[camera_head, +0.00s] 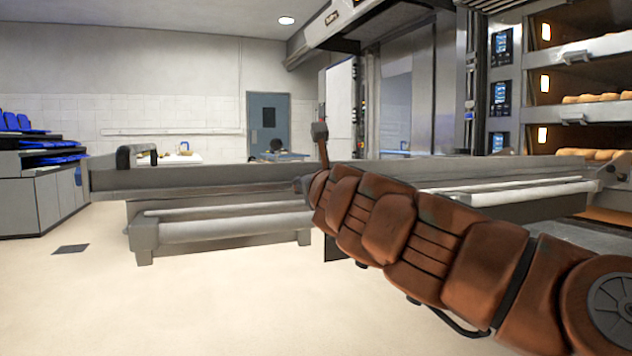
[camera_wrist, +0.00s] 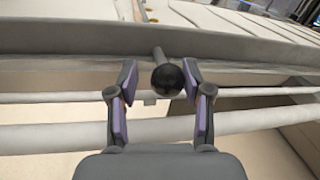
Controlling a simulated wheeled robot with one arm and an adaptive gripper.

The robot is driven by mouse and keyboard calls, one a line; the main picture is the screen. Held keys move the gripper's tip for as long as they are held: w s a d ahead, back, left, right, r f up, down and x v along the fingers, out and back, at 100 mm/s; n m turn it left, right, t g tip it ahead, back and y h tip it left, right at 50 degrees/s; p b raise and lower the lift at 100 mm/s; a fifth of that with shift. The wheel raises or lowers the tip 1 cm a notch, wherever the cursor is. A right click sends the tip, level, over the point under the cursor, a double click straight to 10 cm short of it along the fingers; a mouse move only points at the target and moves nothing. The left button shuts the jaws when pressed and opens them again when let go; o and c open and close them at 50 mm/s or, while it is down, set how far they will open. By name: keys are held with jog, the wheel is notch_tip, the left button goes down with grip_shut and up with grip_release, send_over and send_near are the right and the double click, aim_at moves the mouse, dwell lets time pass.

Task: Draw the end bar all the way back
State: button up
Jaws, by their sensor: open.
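In the wrist view a dark round knob (camera_wrist: 167,81) on a short grey rod stands out from a long grey bar (camera_wrist: 75,55). My gripper (camera_wrist: 158,76) is open, with one finger on each side of the knob. The knob sits closer to the right finger; I cannot tell if they touch. In the head view the long grey beam (camera_head: 230,178) of a low loader runs across the picture, with a dark handle (camera_head: 128,157) near its left end. My arm reaches to this beam, and my gripper is not clear there. I cannot tell which part is the end bar.
Deck ovens with loaves (camera_head: 597,97) stand at the right, with lit control panels (camera_head: 502,92). A pale roller (camera_head: 235,228) lies below the beam. A grey cabinet with blue items (camera_head: 40,205) is at the far left. The floor in front is mostly clear.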

jog(key=shift+o, duration=1)
jog(key=shift+d, duration=0.1)
jog(key=shift+s+d+r, duration=0.1)
jog(key=shift+s+d, duration=0.05)
jog(key=shift+s, duration=0.2)
jog(key=v, duration=1.1)
jog(key=shift+s, duration=0.15)
